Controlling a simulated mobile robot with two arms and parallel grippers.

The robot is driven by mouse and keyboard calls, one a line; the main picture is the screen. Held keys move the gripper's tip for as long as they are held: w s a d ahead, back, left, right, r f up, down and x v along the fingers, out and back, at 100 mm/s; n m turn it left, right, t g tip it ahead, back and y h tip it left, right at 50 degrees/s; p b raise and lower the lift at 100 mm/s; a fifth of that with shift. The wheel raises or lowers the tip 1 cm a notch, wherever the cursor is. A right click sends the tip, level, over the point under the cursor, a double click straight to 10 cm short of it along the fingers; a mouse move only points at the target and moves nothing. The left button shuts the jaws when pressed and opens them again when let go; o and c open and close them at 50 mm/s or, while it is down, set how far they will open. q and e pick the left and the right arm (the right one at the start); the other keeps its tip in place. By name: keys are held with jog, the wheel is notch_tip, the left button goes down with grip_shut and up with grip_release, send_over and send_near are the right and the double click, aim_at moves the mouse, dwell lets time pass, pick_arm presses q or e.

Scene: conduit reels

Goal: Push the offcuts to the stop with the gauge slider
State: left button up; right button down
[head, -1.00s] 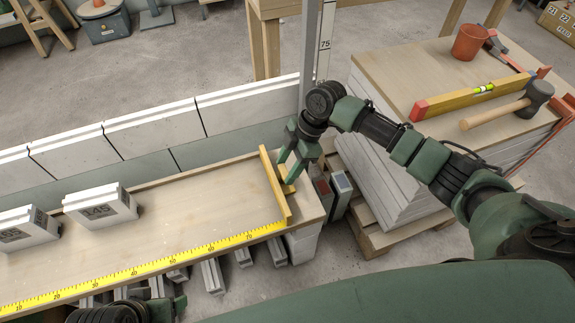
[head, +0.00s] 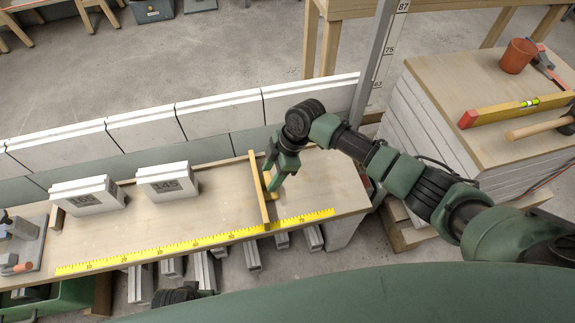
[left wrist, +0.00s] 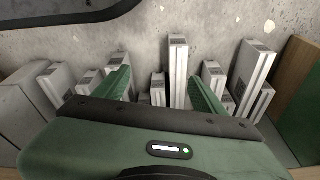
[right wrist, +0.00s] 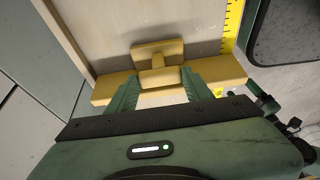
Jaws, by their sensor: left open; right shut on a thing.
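Two pale block offcuts stand on the wooden bench (head: 222,190): the one marked 145 (head: 168,182) and, left of it, a second numbered one (head: 88,195). A small gap separates them. A small wooden block, apparently the stop (head: 57,219), stands by the left offcut's left end; I cannot tell whether they touch. The yellow gauge slider (head: 259,190) lies across the bench, well right of the 145 offcut. My right gripper (head: 269,180) is shut on its handle, also seen in the right wrist view (right wrist: 157,77). My left gripper (left wrist: 162,92) is open and empty.
A yellow tape (head: 190,243) runs along the bench's front edge. A row of white blocks (head: 220,113) stands behind the bench. Several grey offcuts (left wrist: 178,70) stand below it. The bench top between slider and 145 offcut is clear. A board stack (head: 445,100) stands right.

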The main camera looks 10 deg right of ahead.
jog(key=a, duration=0.6)
jog(key=shift+s+a+r, duration=0.1)
jog(key=shift+s+a, duration=0.05)
jog(key=a, duration=0.8)
jog(key=shift+s+a+b, duration=0.15)
jog(key=shift+a+b, duration=0.15)
jog(key=shift+b, duration=0.05)
pick_arm(q)
jog(key=shift+w+a+r, duration=0.25)
jog(key=shift+a+r, duration=0.05)
jog(key=shift+r, duration=0.3)
pick_arm(e)
jog(key=shift+a, duration=0.7)
jog(key=c, duration=0.6)
grip_release()
jog(key=shift+d, duration=0.1)
jog(key=shift+d+r, duration=0.15)
jog(key=shift+r, duration=0.15)
pick_arm(q)
jog(key=s+f+p, duration=0.1)
jog(key=s+f, duration=0.2)
jog(key=f, duration=0.2)
jog(key=shift+s+a+f+p, duration=0.2)
jog(key=shift+f+p, duration=0.2)
pick_arm(e)
jog(key=v, duration=0.7)
